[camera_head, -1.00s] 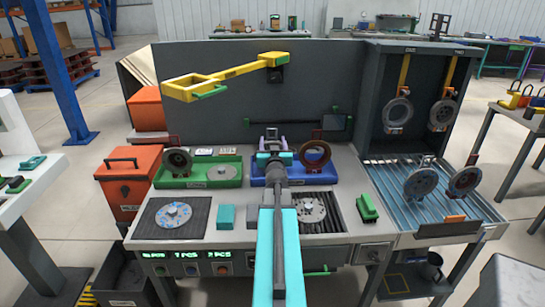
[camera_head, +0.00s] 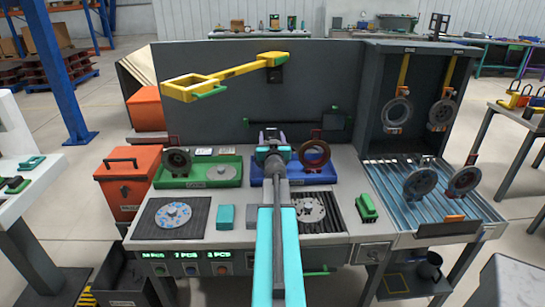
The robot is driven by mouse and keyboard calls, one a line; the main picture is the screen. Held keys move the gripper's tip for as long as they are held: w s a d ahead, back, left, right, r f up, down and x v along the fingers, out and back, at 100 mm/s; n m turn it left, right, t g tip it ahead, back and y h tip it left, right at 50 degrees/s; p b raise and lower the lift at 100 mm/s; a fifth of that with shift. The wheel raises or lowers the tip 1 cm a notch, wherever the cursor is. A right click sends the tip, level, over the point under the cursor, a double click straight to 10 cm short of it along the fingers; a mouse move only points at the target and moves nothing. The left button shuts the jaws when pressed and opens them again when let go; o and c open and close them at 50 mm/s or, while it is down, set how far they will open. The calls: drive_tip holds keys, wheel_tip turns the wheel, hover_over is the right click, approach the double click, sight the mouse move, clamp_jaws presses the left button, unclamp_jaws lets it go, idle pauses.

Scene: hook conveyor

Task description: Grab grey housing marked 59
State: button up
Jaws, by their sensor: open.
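Several grey round housings are in view, but I cannot read any marking 59. One grey housing (camera_head: 397,111) and another (camera_head: 441,115) hang on yellow straps in the cabinet at the right. Two more, a grey one (camera_head: 420,183) and a darker one (camera_head: 464,181), stand on the blue ribbed rack (camera_head: 400,212) below. A dark ring-shaped housing (camera_head: 177,161) stands in the green tray (camera_head: 160,182). My gripper (camera_head: 269,134) is open, over the back of the blue tray (camera_head: 262,180); my arm partly hides its jaws and the tray.
A brown ring (camera_head: 314,154) stands in the blue tray. Flat grey discs lie on dark mats at left (camera_head: 173,214) and right (camera_head: 308,209). A yellow arm (camera_head: 225,78) juts from the back panel above. An orange bin (camera_head: 128,181) stands at left.

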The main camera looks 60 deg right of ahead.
drive_tip(key=shift+x, duration=2.6)
drive_tip(key=shift+c, duration=0.4)
drive_tip(key=shift+r, duration=0.15)
clamp_jaws()
